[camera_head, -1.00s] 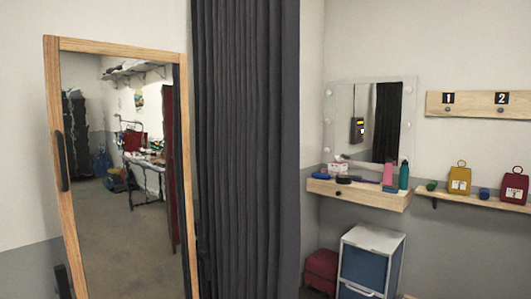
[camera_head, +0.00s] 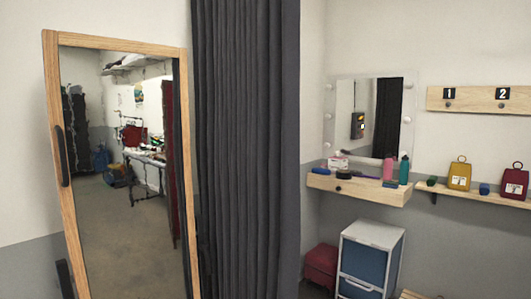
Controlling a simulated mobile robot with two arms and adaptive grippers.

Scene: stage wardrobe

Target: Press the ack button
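I see no ack button directly in the head view. The small lit mirror (camera_head: 345,90) on the back wall shows the reflection of a dark upright box with small orange and white patches; it is too small to tell whether a button is on it. Neither of my grippers is in view.
A tall wood-framed mirror (camera_head: 50,130) stands at left beside a dark curtain (camera_head: 245,150). A wooden wall shelf (camera_head: 375,197) holds bottles and small items. A blue-fronted drawer unit (camera_head: 364,264) and a red stool (camera_head: 321,264) stand below. Pouches sit on another shelf at right.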

